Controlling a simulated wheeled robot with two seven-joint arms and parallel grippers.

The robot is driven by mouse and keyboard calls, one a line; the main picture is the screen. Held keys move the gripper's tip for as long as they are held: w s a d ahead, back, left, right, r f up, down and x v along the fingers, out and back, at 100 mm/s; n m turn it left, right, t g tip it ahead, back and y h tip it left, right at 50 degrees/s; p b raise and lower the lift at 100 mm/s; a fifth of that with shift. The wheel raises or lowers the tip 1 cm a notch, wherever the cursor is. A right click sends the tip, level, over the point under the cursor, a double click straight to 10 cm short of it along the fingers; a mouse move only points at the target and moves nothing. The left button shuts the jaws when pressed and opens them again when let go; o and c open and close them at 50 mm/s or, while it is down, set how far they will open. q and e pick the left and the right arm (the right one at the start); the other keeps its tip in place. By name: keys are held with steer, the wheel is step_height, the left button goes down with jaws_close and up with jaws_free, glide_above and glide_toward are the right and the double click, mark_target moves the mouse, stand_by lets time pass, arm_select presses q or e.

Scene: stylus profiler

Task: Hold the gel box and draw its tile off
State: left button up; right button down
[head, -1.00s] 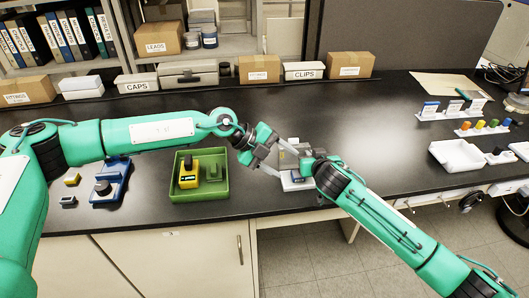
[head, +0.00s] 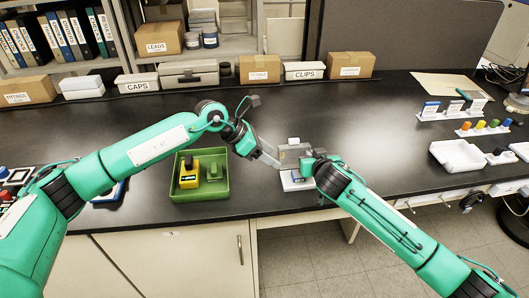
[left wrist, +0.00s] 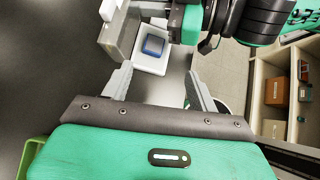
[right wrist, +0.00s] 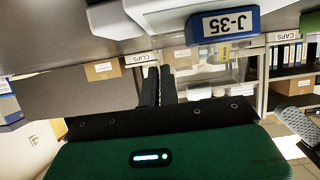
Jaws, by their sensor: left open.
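A small blue box (head: 297,176) sits on the white base of the grey profiler. In the left wrist view the blue box (left wrist: 153,45) is a square block on the white plate. I cannot tell for sure which thing is the gel box, and no separate tile is distinct. My left gripper (head: 270,160) is open and empty, left of the profiler. My right gripper (right wrist: 159,75) has its fingers close together with nothing visible between them, at the profiler's right side.
A green tray (head: 221,170) holding a yellow-and-black item (head: 188,172) stands left of the profiler. Boxes line the back of the bench, including a white CLIPS box (head: 304,70). Racks and a white tray (head: 457,155) are at the right. Bare bench lies between.

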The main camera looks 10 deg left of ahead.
mark_target(297, 174)
arm_select(q)
steer(key=shift+m, duration=0.9)
steer(key=x, duration=0.7)
steer(key=a+x, duration=0.1)
steer(key=x, duration=0.3)
steer(key=shift+w+d+f, duration=0.25)
steer(key=shift+w+f, duration=0.15)
steer(key=shift+f, duration=0.1)
jaws_close()
